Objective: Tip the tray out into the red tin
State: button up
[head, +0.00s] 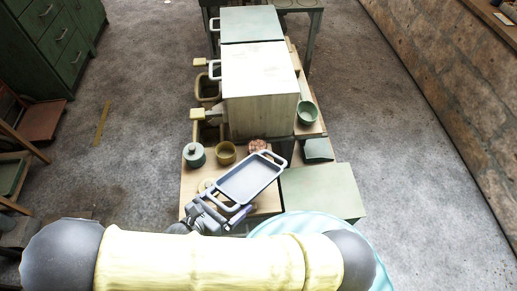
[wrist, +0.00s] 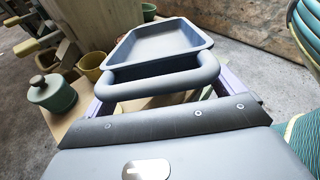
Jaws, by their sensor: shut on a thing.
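The tray (head: 250,178) is blue-grey and shallow, with a loop handle at each end. My gripper (head: 226,216) is shut on its near handle (wrist: 165,82) and holds the tray out over the wooden table top. The tray looks about level, slanting toward the upper right in the head view. Its visible floor is plain, and I see nothing lying in it; the wrist view also shows the tray (wrist: 158,42). A small reddish-brown round thing (head: 258,146) stands just behind the tray, partly hidden. I cannot tell whether it is the red tin.
A green lidded jar (head: 194,155) and a mustard pot (head: 226,153) stand left of the tray. A large pale box-shaped cabinet (head: 260,85) rises behind them. A green bowl (head: 307,112) is at right. A flat green surface (head: 325,193) right of the tray is clear.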

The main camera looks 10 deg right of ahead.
jog(key=shift+s+a+f+m+t+h+b, duration=0.25)
jog(key=shift+s+f+t+h+b, duration=0.15)
jog(key=shift+s, duration=0.2)
jog(key=shift+s+a+f+m+t+h+b, duration=0.1)
jog(key=shift+s+f+m+t+h+b, duration=0.15)
jog(key=shift+s+f+t+b, duration=0.3)
jog(key=shift+s+a+f+m+t+h+b, duration=0.2)
jog(key=shift+s+f+t+h+b, duration=0.2)
jog(key=shift+s, duration=0.2)
